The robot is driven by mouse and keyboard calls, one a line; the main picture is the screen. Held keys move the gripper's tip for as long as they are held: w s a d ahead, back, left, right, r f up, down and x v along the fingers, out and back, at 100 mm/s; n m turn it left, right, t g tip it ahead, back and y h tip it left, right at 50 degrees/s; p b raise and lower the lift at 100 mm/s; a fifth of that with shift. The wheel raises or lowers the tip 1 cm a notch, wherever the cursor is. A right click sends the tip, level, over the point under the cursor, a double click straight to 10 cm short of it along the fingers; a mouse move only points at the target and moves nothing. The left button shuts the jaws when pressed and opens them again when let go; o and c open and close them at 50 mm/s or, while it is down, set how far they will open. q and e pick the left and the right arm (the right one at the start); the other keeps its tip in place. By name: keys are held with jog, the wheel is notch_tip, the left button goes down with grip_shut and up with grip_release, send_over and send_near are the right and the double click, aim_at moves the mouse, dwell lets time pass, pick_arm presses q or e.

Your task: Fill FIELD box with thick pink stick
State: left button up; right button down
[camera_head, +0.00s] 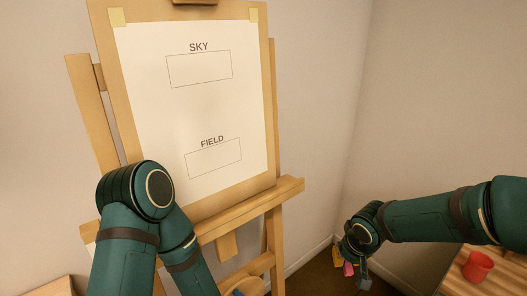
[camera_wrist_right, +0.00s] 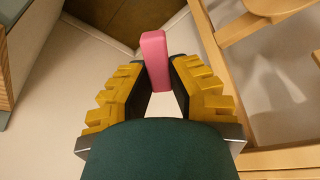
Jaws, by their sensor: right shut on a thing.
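The paper (camera_head: 200,115) on the easel has an empty outlined FIELD box (camera_head: 213,158) low on it and an empty SKY box (camera_head: 200,69) above. My right gripper (camera_head: 350,270) is low, right of the easel and well away from the paper. It is shut on the thick pink stick (camera_head: 348,269). In the right wrist view the pink stick (camera_wrist_right: 154,60) stands between the yellow-padded fingers (camera_wrist_right: 155,80), its end sticking out past them. My left arm is in front of the easel's lower left, with its gripper out of view.
The easel's wooden ledge (camera_head: 255,208) runs below the paper. A red cup (camera_head: 477,266) stands on a wooden table (camera_head: 455,284) at lower right. Open space lies between the easel and my right arm, before the wall (camera_head: 430,100).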

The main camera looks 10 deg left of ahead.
jog(key=w+a+r+n+t+y+p, duration=0.1)
jog(key=w+a+r+n+t+y, duration=0.15)
jog(key=a+r, duration=0.35)
jog(key=w+a+r+n+t+y+p, duration=0.1)
jog(key=a+r+n+t+y, duration=0.2)
jog(key=a+r, duration=0.4)
jog(key=n+t+y+p, duration=0.1)
jog(key=n+y, duration=0.1)
jog(key=y, duration=0.5)
send_near(239, 145)
jog(key=shift+p+x, duration=0.6)
jog(key=shift+x, duration=2.35)
jog(key=shift+r, duration=0.1)
jog(key=shift+x, duration=0.9)
